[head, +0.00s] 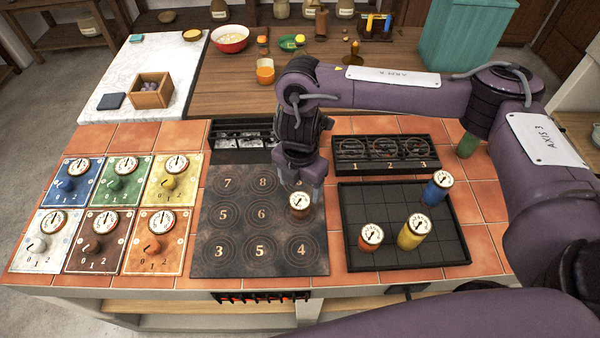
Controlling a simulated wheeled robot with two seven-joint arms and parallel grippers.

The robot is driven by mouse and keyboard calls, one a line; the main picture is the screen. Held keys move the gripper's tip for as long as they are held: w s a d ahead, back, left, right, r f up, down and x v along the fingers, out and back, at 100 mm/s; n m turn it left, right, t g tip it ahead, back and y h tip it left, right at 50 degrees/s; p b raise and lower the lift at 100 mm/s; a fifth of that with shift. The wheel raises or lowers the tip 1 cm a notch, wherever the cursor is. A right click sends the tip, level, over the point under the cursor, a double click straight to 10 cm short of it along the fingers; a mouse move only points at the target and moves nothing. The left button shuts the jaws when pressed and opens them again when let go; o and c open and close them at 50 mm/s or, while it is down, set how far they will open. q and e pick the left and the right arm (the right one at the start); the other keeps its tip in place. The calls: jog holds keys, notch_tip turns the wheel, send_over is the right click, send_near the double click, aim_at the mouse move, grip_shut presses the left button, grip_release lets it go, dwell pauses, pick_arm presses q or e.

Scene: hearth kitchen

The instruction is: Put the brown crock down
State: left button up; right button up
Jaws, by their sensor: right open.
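The brown crock (299,206), with a round white dial on top, is on the dark numbered hotplate (213,262), at the right end of its middle row. It looks upright and seems to rest on the plate. My right gripper (304,186) is open, pointing down right at the crock's far side. Its fingertips are close to the crock's top; whether they touch it cannot be told. The ring under the crock is hidden. My left gripper is not in view.
A black gridded tray (440,250) to the right holds an orange crock (370,238), a yellow crock (412,234) and a blue crock (437,189). A green crock (467,147) stands behind it, under my arm. Coloured dial panels (103,240) lie left. A burner rack (385,153) is behind the tray.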

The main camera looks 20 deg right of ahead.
jog(key=shift+r, duration=1.4)
